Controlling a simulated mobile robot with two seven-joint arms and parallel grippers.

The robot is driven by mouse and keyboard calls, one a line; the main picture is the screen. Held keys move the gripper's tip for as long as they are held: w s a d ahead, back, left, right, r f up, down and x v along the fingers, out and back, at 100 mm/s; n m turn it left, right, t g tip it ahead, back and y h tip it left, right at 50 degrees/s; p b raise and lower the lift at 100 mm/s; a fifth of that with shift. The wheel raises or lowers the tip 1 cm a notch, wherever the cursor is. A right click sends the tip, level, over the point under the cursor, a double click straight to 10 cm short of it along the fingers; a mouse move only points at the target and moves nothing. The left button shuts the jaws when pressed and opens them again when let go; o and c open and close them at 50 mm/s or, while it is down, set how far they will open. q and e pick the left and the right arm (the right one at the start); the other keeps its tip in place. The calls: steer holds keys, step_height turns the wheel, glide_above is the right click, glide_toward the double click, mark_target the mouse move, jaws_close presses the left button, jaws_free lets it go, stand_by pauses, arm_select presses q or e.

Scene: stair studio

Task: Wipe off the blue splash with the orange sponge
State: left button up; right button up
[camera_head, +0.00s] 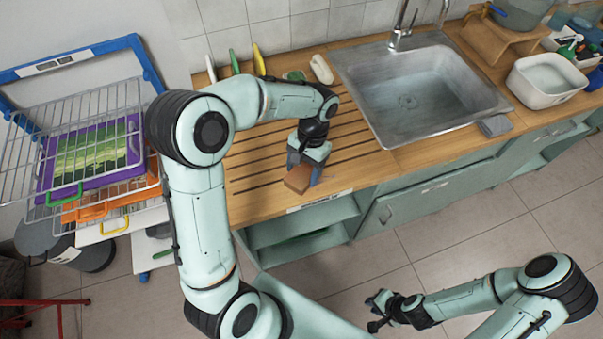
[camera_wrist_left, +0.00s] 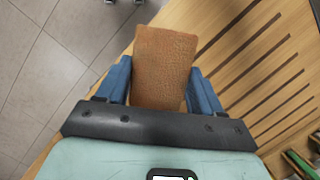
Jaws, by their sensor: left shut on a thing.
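The orange-brown sponge (camera_head: 297,179) is at the front edge of the wooden drainboard in the head view. My left gripper (camera_head: 306,170) points down and is shut on it. In the left wrist view the sponge (camera_wrist_left: 165,62) sits between the two blue fingers (camera_wrist_left: 160,88). I cannot tell whether the sponge touches the wood.
A steel sink (camera_head: 480,110) lies right of the grooved drainboard (camera_head: 250,195). A grey block (camera_head: 494,126) sits by its front edge. A white basin (camera_head: 548,95) is at right, a wire rack (camera_head: 65,112) at left.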

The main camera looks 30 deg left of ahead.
mark_target(301, 175)
arm_select(q)
steer(key=shift+r, duration=0.65)
steer(key=shift+s+r, duration=0.2)
steer(key=shift+r, duration=0.05)
steer(key=shift+w+r, duration=0.15)
steer(key=shift+r, duration=0.55)
